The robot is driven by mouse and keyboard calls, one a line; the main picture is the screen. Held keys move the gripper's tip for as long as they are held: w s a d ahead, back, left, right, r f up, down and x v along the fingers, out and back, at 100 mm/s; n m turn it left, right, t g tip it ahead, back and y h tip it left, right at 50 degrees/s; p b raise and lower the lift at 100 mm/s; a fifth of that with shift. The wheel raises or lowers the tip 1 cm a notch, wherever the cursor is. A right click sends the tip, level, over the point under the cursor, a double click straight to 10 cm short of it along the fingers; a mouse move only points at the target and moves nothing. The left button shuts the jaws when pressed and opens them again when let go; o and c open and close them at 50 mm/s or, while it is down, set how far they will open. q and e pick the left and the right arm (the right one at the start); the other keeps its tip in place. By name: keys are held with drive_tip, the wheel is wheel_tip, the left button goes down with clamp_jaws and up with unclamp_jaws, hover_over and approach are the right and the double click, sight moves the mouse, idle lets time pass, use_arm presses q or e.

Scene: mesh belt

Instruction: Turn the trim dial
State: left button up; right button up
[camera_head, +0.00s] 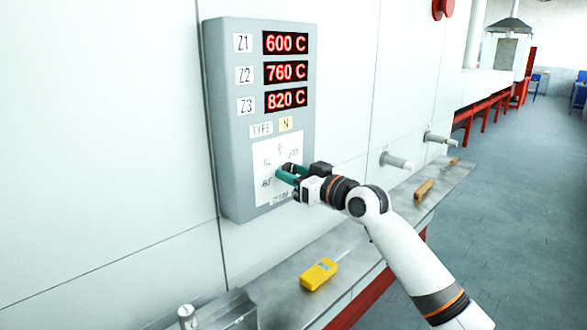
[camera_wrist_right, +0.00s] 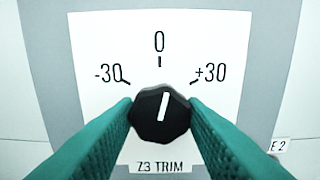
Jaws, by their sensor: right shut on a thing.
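The trim dial (camera_wrist_right: 158,115) is a black faceted knob with a white pointer line, on a white plate marked -30, 0, +30 and "Z3 TRIM". Its pointer stands nearly upright, leaning slightly right of the 0 mark in the right wrist view. My right gripper (camera_wrist_right: 160,112) is shut on the dial, with one green finger on each side. In the head view my right gripper (camera_head: 281,173) reaches the lower part of the grey control panel (camera_head: 221,120) and hides most of the dial. My left gripper is not in view.
Red displays (camera_head: 286,72) read 600 C, 760 C and 820 C. Below the panel, a metal ledge (camera_head: 352,258) carries a yellow handheld device (camera_head: 319,274). Pipe stubs (camera_head: 397,161) stick out of the wall to the right. The floor at the right is clear.

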drive_tip(key=m+p, duration=0.3)
drive_tip(key=m, duration=0.2)
drive_tip(key=shift+r+m+p, duration=0.15)
drive_tip(key=shift+m+p, duration=0.15)
drive_tip(key=shift+p, duration=0.05)
drive_tip(key=shift+m+p, duration=1.1)
drive_tip(key=shift+m, duration=0.6)
drive_tip(key=o, duration=1)
drive_tip(key=b+v, duration=0.2)
drive_tip(key=v, duration=1)
